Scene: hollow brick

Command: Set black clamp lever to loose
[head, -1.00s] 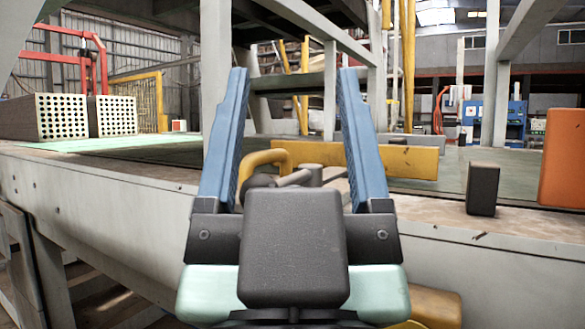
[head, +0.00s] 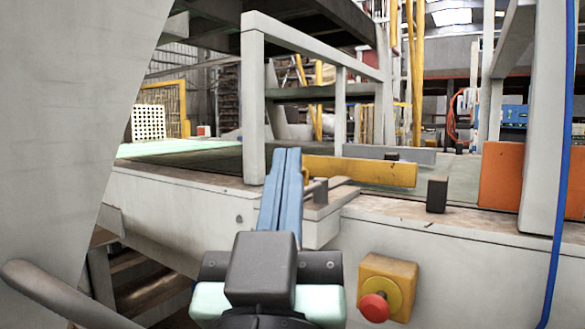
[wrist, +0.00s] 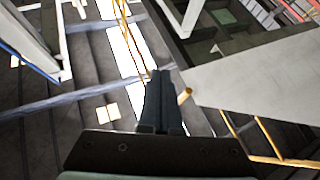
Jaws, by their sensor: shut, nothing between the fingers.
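A small clamp-like fitting (head: 321,191) with a grey upright post and a short bar sits at the near edge of the conveyor bed. I cannot tell for sure whether this bar is the black clamp lever, and my fingers partly cover its left side. My gripper (head: 287,153) is shut and empty, with its blue fingers pressed together just left of the fitting in the picture. I cannot tell whether they touch it. In the wrist view my gripper (wrist: 161,74) is also shut, with nothing between the fingers. No lever can be made out clearly there.
A yellow box with a red button (head: 374,306) is on the bed's front side. A dark block (head: 437,194), a yellow beam (head: 365,171) and an orange panel (head: 500,178) stand to the right. A grey post (head: 254,110) rises behind my fingers. A blue cable (head: 560,190) hangs at far right.

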